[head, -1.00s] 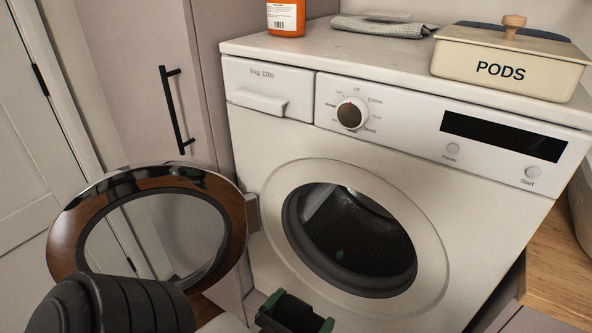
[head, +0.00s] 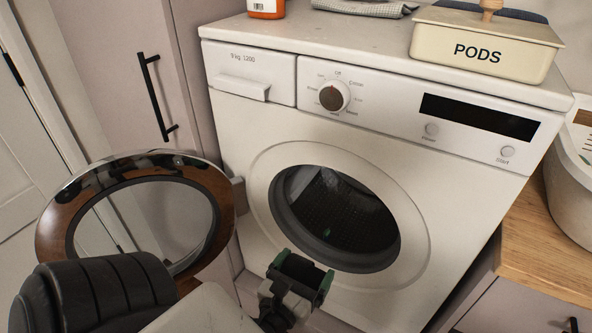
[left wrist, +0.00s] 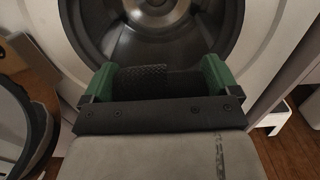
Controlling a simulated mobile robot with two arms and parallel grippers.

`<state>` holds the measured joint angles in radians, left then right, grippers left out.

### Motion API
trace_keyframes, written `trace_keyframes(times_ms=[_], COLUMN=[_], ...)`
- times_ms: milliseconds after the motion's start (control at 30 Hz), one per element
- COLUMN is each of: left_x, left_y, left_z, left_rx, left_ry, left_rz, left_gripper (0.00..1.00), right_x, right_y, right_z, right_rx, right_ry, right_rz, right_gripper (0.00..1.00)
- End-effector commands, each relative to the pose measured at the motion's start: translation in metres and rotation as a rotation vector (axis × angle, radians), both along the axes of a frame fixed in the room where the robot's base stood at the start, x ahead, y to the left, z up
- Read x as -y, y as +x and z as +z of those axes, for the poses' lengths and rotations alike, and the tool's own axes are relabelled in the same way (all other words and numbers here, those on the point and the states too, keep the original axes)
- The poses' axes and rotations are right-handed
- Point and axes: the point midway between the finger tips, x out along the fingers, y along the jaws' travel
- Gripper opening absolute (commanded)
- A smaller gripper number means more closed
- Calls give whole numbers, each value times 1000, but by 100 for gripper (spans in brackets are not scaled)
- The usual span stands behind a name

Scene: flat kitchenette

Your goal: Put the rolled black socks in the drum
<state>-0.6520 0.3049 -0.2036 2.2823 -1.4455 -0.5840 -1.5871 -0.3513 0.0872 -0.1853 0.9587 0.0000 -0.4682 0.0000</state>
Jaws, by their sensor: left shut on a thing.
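The rolled black socks (head: 299,268) are a dark bundle between the green fingertips of my left gripper (head: 302,273). In the left wrist view, the dark socks (left wrist: 182,84) fill the gap between the green fingers (left wrist: 157,82). The gripper is shut on them in front of the washing machine's round opening, at its lower edge in the picture. The drum (head: 335,200) is open, dark and perforated, with a small green spot inside. In the left wrist view the drum (left wrist: 155,35) lies straight ahead, beyond the fingers. My right gripper is not in view.
The round door (head: 52,225) stands swung open on the left, close to my left arm. A PODS box (head: 478,54), a folded cloth (head: 355,6) and an orange bottle (head: 266,6) stand on the machine (head: 225,140). A white basket (head: 572,190) stands on the wooden counter (head: 530,245) at right.

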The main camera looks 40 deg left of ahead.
Motion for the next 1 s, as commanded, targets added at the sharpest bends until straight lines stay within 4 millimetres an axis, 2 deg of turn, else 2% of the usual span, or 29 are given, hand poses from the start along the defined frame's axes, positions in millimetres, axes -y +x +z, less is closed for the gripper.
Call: trace_keyframes(times_ms=[267,467,1000], left_x=[-10,-16,-34], left_y=[39,66,139], left_z=[-1,-5,-16], left_rx=[4,3,2], left_ry=[2,2,1], left_rz=[1,1,1], left_gripper=[67,67,67], right_x=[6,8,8], right_y=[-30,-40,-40], right_z=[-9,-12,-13], right_rx=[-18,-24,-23], right_ry=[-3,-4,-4], right_rz=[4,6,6], right_gripper=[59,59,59])
